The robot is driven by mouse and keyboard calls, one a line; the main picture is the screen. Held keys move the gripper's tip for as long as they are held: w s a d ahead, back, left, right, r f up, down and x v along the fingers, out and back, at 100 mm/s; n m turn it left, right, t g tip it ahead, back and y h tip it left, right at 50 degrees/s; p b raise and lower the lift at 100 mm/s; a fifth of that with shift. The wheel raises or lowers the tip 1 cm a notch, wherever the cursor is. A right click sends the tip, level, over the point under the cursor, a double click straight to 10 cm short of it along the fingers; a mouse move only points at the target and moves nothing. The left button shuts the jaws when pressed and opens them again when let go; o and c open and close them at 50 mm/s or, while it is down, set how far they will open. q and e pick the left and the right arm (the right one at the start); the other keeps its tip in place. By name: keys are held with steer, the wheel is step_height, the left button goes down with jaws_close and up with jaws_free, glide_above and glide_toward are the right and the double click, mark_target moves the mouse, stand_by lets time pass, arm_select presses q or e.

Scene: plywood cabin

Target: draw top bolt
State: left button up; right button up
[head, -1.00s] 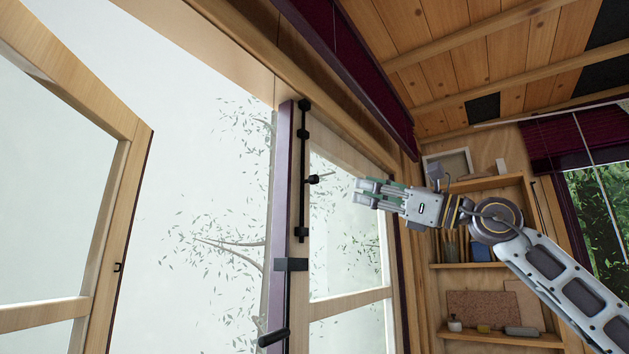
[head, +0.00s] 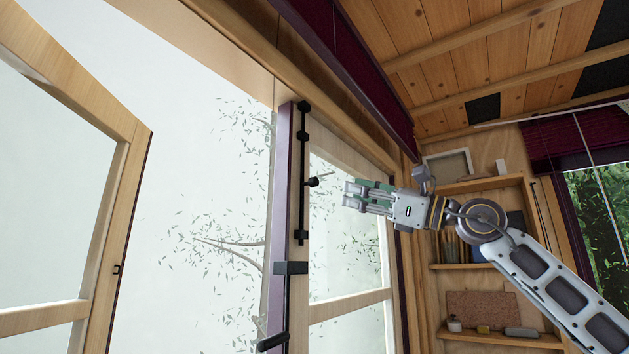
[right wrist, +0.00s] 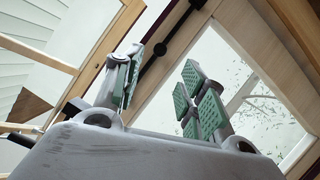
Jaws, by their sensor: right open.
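The top bolt (head: 302,215) is a black upright rod with brackets on the edge stile of the right-hand glazed door leaf (head: 345,302). Its small round knob (head: 313,182) sticks out about halfway along it. My right gripper (head: 347,195) is just right of the knob, pointing left, open and empty, with a gap between fingertips and knob in the picture. In the right wrist view its green-padded fingers (right wrist: 165,80) stand apart, and the knob (right wrist: 160,48) shows beyond, between them. My left gripper is in neither view.
The other glazed leaf (head: 128,200) stands swung open at the left, with an open gap between the leaves. A black lever handle (head: 273,341) sits below the bolt. Shelves (head: 480,266) with small objects stand behind my right arm. A dark red blind (head: 375,90) hangs above.

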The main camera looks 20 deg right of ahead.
mark_target(317, 183)
steer(key=shift+p+x, duration=2.2)
steer(key=shift+x, duration=3.6)
jaws_close()
